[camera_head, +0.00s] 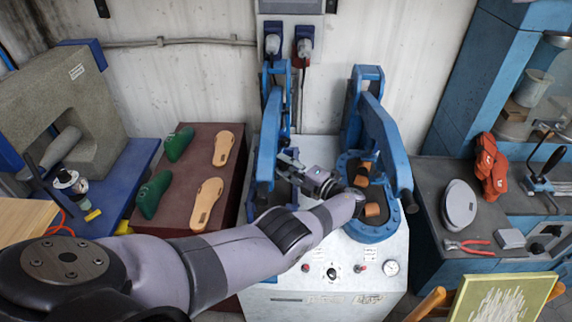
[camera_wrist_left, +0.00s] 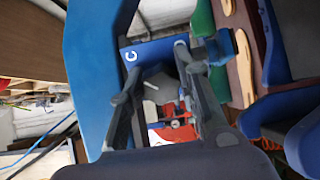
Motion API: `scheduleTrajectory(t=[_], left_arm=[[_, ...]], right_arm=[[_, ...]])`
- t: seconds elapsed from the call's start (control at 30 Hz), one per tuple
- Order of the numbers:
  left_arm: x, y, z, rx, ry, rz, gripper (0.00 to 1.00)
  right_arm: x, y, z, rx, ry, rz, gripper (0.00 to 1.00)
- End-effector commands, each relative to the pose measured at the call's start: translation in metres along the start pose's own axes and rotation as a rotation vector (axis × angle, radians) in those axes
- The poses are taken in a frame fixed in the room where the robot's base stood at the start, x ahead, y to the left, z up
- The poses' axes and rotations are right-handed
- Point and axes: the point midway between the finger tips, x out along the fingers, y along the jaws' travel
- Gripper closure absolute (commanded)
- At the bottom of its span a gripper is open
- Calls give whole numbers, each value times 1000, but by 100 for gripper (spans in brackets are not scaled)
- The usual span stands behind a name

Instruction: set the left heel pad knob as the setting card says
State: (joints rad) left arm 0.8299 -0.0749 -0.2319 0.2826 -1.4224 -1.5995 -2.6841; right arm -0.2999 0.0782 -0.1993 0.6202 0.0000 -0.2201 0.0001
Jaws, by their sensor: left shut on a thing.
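My left arm reaches across the white-topped press machine (camera_head: 385,250) to its left blue press station (camera_head: 268,165). My left gripper (camera_head: 288,163) is inside that station, shut on a small part that I take to be the left heel pad knob. In the left wrist view the gripper's dark fingers (camera_wrist_left: 160,72) have a grey piece (camera_wrist_left: 157,92) between them. The knob itself is mostly hidden, and its setting cannot be read. I cannot make out a setting card. My right gripper is not in view.
The right blue press station (camera_head: 368,228) stands close beside my left wrist. On the left, a maroon stand (camera_head: 188,215) holds green lasts (camera_head: 180,143) and tan soles (camera_head: 206,203). On the right, a grey bench (camera_head: 432,178) carries red-handled pliers (camera_head: 468,247) and a grey disc (camera_head: 459,205).

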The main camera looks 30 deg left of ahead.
Motion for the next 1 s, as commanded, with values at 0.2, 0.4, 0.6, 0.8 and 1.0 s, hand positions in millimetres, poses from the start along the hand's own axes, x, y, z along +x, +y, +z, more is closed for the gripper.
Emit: scheduleTrajectory(t=[0.2,0.4,0.6,0.8,1.0], left_arm=[[0,-1,0,0,-1,-2,98],[0,-1,0,-1,-1,-1,57],[0,0,0,-1,-1,-1,50],[0,0,0,-1,-1,-1,50],[0,0,0,-1,-1,0,50]], right_arm=[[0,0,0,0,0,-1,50],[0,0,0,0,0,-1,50],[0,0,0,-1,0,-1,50],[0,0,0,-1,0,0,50],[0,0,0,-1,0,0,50]])
